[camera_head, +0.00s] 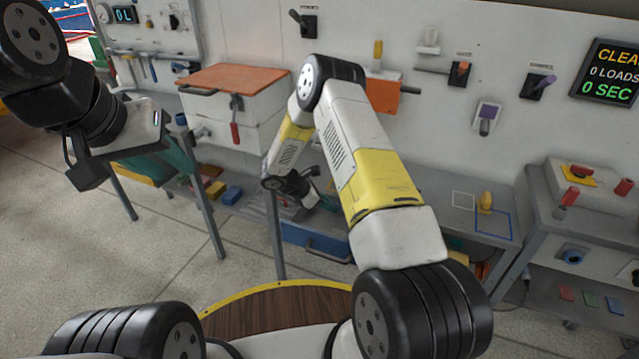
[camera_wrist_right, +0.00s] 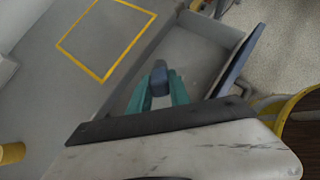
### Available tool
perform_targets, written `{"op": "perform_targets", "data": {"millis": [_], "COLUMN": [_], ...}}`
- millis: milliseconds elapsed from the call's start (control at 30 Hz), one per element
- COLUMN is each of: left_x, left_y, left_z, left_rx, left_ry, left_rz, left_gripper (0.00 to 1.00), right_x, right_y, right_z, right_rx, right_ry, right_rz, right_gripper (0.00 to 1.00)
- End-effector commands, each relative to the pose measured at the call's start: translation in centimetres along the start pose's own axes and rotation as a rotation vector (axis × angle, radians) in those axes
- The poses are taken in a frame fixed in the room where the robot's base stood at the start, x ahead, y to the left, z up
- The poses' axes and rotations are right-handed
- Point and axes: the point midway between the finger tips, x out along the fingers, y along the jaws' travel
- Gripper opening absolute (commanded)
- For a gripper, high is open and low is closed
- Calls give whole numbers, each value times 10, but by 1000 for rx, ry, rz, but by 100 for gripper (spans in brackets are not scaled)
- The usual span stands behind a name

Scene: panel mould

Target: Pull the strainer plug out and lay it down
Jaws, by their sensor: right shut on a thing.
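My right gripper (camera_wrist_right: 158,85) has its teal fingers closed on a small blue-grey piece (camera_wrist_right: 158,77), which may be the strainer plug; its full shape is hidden. In the right wrist view the piece is in front of an open grey tray or drawer (camera_wrist_right: 190,55); I cannot tell whether it touches it. In the head view my right arm reaches down to the open blue-fronted drawer (camera_head: 312,241), where the gripper itself is small and dark (camera_head: 303,190). My left gripper (camera_head: 170,158) hangs at the left, away from the drawer; its fingertips are not clear.
A yellow-outlined square (camera_wrist_right: 106,40) on a grey surface beside the drawer is empty. A yellow cylinder (camera_wrist_right: 12,153) stands at that view's left edge. A white box with an orange top (camera_head: 233,80) stands behind. A grey cart (camera_head: 585,225) stands at the right.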

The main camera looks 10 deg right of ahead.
Motion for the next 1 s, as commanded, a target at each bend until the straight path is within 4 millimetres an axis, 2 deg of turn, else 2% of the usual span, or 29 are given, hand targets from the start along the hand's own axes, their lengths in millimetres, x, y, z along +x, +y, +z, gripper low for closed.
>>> {"op": "perform_targets", "data": {"millis": [300,500,1000], "left_x": [0,0,0], "left_y": [0,0,0], "left_z": [0,0,0], "left_rx": [0,0,0], "left_ry": [0,0,0], "left_rz": [0,0,0], "left_gripper": [36,36,36], "right_x": [27,38,42], "right_y": [0,0,0], "right_z": [-27,-37,-40], "right_rx": [1,2,3], "right_ry": [1,1,1], "right_rz": [-2,0,0], "right_gripper": [0,0,0]}}
